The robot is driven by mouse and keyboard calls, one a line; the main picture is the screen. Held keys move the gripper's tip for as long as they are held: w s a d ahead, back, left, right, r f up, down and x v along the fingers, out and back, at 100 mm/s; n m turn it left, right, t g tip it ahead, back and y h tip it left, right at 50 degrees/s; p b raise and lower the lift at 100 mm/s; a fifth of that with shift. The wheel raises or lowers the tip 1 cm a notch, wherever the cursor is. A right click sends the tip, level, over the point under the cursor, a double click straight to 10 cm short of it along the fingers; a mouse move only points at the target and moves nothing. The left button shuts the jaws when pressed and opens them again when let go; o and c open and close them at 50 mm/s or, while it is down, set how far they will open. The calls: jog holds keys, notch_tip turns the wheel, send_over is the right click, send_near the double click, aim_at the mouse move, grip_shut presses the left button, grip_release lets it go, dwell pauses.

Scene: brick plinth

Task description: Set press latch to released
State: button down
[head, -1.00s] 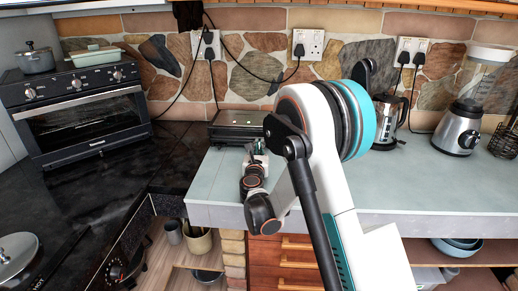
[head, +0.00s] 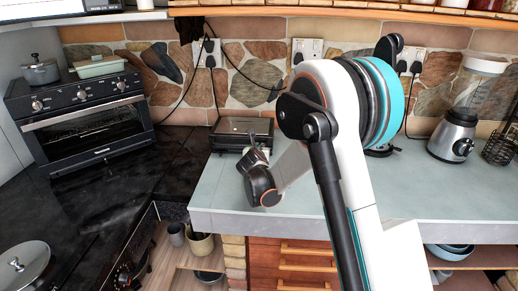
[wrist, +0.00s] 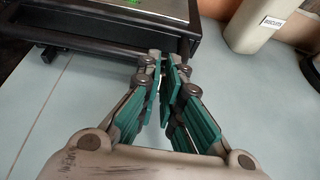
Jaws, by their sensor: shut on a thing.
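The press (head: 240,131) is a dark, flat, lidded appliance at the back left of the pale counter. In the wrist view its dark front (wrist: 110,18) fills the top left, with a dark handle bar (wrist: 75,42) along it. My gripper (wrist: 168,62) has its fingertips nearly together at the right end of this bar, shut on a small dark part there, seemingly the press latch. The fingertips hide most of that part, so its position is not clear.
A cream canister (wrist: 254,22) stands right of the press. A kettle, mostly behind my arm, and a blender (head: 455,130) stand farther right. A black oven (head: 80,112) is at the left on a dark counter. The pale counter (head: 225,195) is clear in front of the press.

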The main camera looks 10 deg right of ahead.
dwell(0.3)
jog(key=c, duration=1.8)
grip_release()
jog(key=shift+o, duration=0.2)
jog(key=v, duration=1.2)
jog(key=shift+r, duration=0.2)
